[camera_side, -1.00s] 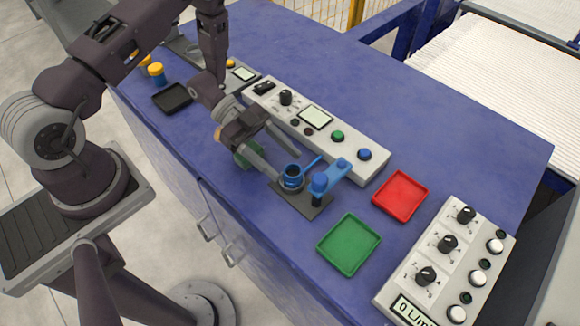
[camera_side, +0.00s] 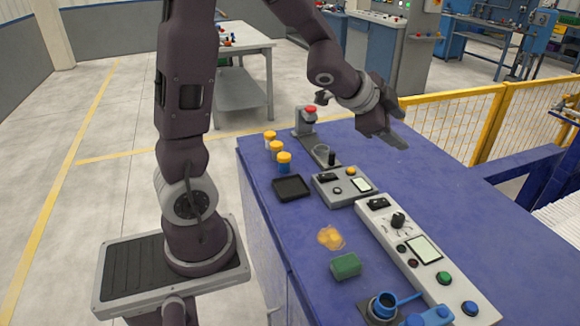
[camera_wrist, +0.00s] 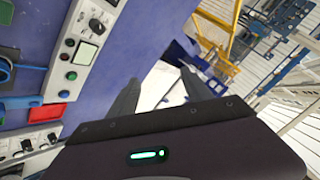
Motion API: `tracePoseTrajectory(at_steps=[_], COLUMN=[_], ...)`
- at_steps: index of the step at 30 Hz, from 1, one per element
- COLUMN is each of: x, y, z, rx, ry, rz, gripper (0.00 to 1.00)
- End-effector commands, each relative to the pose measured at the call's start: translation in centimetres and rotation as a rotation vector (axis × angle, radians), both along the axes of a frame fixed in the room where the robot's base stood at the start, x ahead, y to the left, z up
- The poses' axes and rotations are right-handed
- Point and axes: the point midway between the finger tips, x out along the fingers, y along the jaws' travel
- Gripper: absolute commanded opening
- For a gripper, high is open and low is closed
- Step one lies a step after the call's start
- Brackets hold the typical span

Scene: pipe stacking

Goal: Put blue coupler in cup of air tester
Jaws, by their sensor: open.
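The blue coupler (camera_side: 386,303) is a short, open-topped blue ring at the front of the table in the side view. It sits upright in the grey cup of the air tester (camera_side: 371,316), whose lower part is cut off by the picture edge. A blue lever (camera_side: 409,298) sticks out beside it. The coupler also shows at the left edge of the wrist view (camera_wrist: 4,70), partly cut off. My gripper (camera_side: 402,130) is high over the table's far end, well away from the coupler. In the wrist view its fingers (camera_wrist: 158,78) are apart with nothing between them.
A green block (camera_side: 346,265) and an orange lump (camera_side: 331,238) lie near the tester. A long control box (camera_side: 425,255) runs along its right. A black tray (camera_side: 291,188) and several orange-capped jars (camera_side: 277,150) stand farther back. A yellow fence (camera_side: 500,115) lies beyond the table.

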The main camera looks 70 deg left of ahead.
Motion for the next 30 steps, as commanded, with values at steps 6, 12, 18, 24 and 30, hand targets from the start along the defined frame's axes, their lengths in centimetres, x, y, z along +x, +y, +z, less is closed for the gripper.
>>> tracePoseTrajectory(at_steps=[6, 12, 18, 24, 30], x=[-17.6, -27.1, -28.1, -28.0, -27.9], y=[-4.2, -9.5, -10.1, -10.0, -10.0], z=[5.1, 3.6, 3.4, 3.4, 3.5], rx=[-0.297, -0.498, -0.517, -0.516, -0.516], ry=[0.155, 0.344, 0.37, 0.368, 0.367], rz=[0.444, 0.492, 0.492, 0.493, 0.493], gripper=[0.58, 0.58, 0.58, 0.58, 0.58])
